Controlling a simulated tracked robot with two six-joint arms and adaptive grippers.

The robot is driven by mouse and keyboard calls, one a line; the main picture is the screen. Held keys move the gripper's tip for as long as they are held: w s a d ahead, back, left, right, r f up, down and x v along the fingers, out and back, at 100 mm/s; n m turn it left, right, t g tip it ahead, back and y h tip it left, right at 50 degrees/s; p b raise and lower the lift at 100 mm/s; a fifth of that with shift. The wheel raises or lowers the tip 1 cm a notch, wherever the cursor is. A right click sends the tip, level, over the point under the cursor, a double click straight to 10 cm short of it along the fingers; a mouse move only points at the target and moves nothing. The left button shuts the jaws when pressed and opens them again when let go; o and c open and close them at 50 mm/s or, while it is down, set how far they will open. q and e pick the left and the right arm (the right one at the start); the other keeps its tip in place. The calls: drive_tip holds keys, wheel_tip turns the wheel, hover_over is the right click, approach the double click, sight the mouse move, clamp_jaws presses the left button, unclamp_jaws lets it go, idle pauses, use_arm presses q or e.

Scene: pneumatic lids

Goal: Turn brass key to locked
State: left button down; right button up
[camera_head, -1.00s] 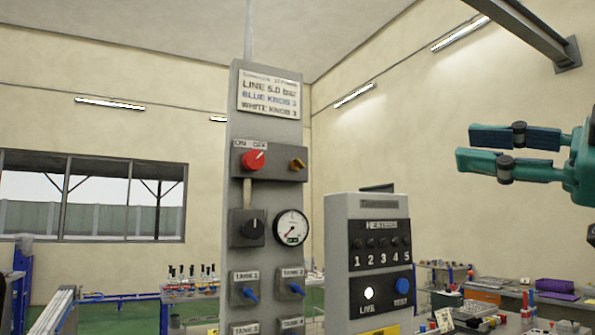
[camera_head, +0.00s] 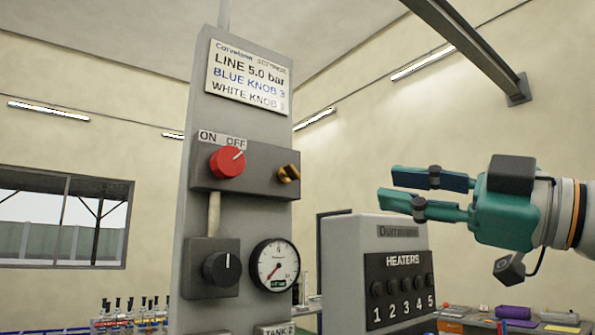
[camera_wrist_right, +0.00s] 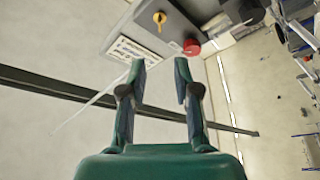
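The brass key (camera_head: 288,174) sits on the grey box at the upper part of the grey panel (camera_head: 200,130), right of a red knob (camera_head: 228,161) under an ON/OFF label. In the head view the key is tilted, rising to the right. My right gripper (camera_head: 390,187) is to the right of the key, apart from it, with its fingers pointing left and a gap between them. In the right wrist view the key (camera_wrist_right: 159,18) and red knob (camera_wrist_right: 191,47) lie beyond the open, empty fingertips (camera_wrist_right: 160,64). My left gripper is not in view.
A black knob (camera_head: 222,268) and a round gauge (camera_head: 275,265) are lower on the panel. A settings sign (camera_head: 248,77) is above the key. The heater cabinet (camera_head: 345,270) stands to the right, below my right gripper. Open air lies between gripper and key.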

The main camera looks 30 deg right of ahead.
sight(296, 172)
drive_tip(key=p+x, duration=0.5)
drive_tip(key=x, duration=1)
drive_tip(key=shift+s+a+p, duration=0.1)
drive_tip(key=shift+p, duration=0.2)
clamp_jaws()
